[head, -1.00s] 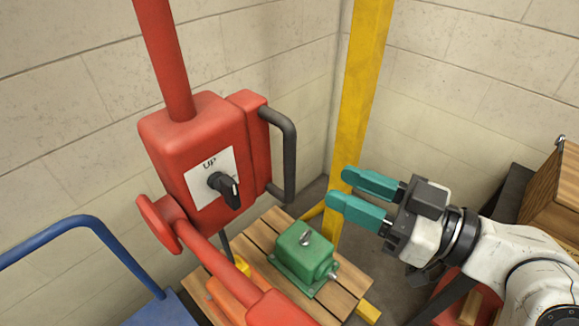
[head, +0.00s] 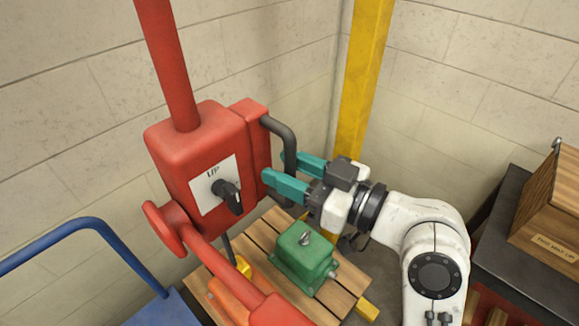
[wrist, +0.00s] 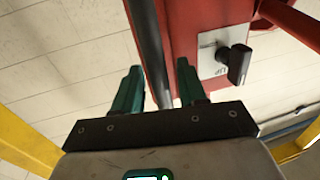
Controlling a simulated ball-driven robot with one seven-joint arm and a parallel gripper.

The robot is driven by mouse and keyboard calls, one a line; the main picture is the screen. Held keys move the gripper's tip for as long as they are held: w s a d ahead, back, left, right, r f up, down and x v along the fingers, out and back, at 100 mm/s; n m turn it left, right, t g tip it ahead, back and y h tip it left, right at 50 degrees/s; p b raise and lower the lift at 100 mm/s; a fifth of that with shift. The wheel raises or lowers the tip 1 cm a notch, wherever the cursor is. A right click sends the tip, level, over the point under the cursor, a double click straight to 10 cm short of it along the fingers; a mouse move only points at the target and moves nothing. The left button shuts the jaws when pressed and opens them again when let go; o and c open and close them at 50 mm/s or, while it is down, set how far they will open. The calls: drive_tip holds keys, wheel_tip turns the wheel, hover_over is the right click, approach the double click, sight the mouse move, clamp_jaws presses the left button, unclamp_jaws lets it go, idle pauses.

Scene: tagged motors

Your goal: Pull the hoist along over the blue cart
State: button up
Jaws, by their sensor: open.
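The red hoist (head: 188,140) has a box body with an "UP" plate, a black knob (head: 228,195) and a dark handle bar (head: 278,128) on its right side. My gripper (head: 277,168) is open at this handle. One teal finger passes in front of the bar and the other behind it. In the wrist view the bar (wrist: 147,35) runs between the two fingers (wrist: 159,68), not clamped. The blue cart (head: 88,232) shows at the lower left as a blue rail and a corner of its deck; the rest is out of frame.
A green motor (head: 302,262) stands on a wooden pallet (head: 342,290) below the handle. A yellow post (head: 362,80) rises behind my gripper. A wooden crate (head: 550,210) sits on a dark bench at the right. Block walls close off the back.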

clamp_jaws()
idle(0.3)
drive_tip(key=shift+a, duration=0.1)
